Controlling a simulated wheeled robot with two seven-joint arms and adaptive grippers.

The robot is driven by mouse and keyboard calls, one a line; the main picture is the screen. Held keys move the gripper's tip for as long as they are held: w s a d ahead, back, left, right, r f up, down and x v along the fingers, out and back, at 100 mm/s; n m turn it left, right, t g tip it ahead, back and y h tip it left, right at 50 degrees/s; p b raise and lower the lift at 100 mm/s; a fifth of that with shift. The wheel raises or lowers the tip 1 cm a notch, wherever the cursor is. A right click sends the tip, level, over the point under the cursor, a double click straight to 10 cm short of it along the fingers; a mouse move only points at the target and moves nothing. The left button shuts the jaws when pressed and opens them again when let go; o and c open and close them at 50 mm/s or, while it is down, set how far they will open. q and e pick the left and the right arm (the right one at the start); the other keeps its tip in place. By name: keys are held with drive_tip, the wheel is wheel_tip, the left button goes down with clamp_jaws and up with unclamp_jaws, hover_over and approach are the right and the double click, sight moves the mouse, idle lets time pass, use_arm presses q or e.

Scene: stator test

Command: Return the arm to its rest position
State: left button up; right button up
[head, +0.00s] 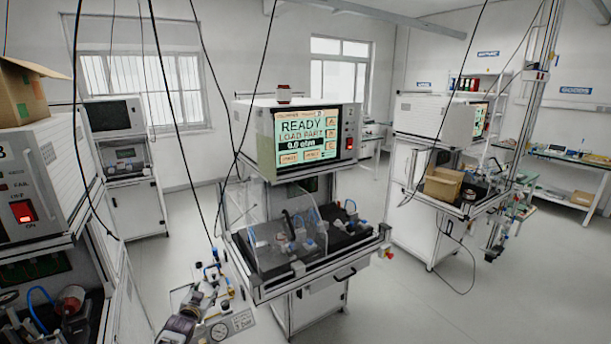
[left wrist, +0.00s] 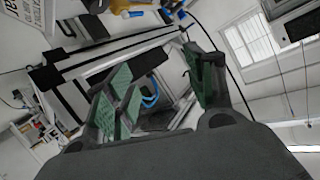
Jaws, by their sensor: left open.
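My left gripper (left wrist: 163,88) shows in the left wrist view with its green-padded fingers spread apart. No object is held between them. Behind the gap is a dark framed recess with a blue cable (left wrist: 151,92). My right gripper is in neither view. The middle tester (head: 306,136) has a lit screen reading READY, LOAD PART and 0.0 ohm. Its clear guard (head: 285,222) stands over a dark work deck (head: 350,236).
A machine with a red lit switch (head: 23,211) stands close at the left. Another tester (head: 118,130) is behind it. At the right, a bench carries a cardboard box (head: 443,184). Dark cables hang across the view. Open floor (head: 400,310) lies front right.

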use_arm(q)
drive_tip(key=s+d+f+g, duration=0.3)
drive_tip(key=s+f+g, duration=0.1)
drive_tip(key=s+f, duration=1.25)
drive_tip(key=s+d+f+g, duration=0.2)
drive_tip(key=s+f+g, duration=0.1)
drive_tip(key=s+f, duration=1.35)
drive_tip(key=s+d+f+g, duration=0.2)
drive_tip(key=s+f, duration=0.3)
drive_tip(key=s, duration=0.7)
drive_tip(key=s+d+f+g, duration=0.2)
drive_tip(key=s+f, duration=0.3)
drive_tip(key=s, duration=0.7)
drive_tip(key=s+d+f+g+h, duration=0.1)
drive_tip(key=s+f, duration=0.5)
drive_tip(key=s, duration=0.7)
drive_tip(key=shift+d+g, duration=0.45)
drive_tip(key=shift+g, duration=0.15)
drive_tip(key=shift+f, duration=0.1)
wheel_tip(320, 180, down, 4)
drive_tip(key=b, duration=0.4)
drive_tip(key=shift+f+b, duration=0.25)
drive_tip(key=shift+b, duration=0.1)
